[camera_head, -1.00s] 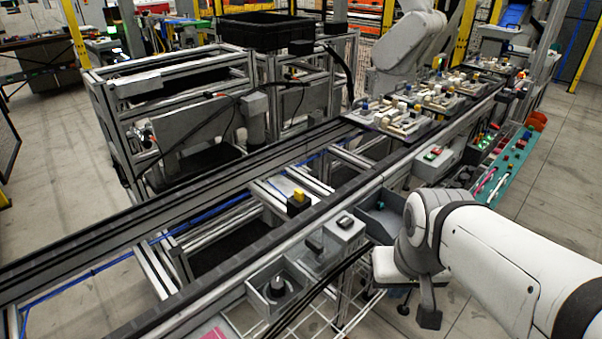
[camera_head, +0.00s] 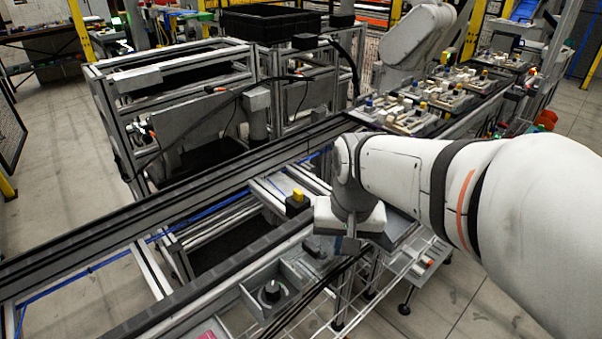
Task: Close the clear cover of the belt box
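A grey open-topped box (camera_head: 258,297) with a dark round knob (camera_head: 272,291) inside is mounted on the near side of the conveyor, at lower centre. Behind it, a grey box (camera_head: 316,246) sits on the same rail, partly hidden by my gripper. I cannot tell which is the belt box, and no clear cover can be made out for certain. My gripper (camera_head: 340,246) points down over the second box's right side. Its fingers are small and dark; whether they touch anything, or are open or shut, cannot be told.
The conveyor rail (camera_head: 150,305) runs diagonally behind the boxes. A black block with a yellow top (camera_head: 298,197) stands between the rails. Black cables (camera_head: 318,285) and a white wire rack (camera_head: 385,290) lie at the near side. Pallets with parts (camera_head: 415,108) stand farther along the conveyor.

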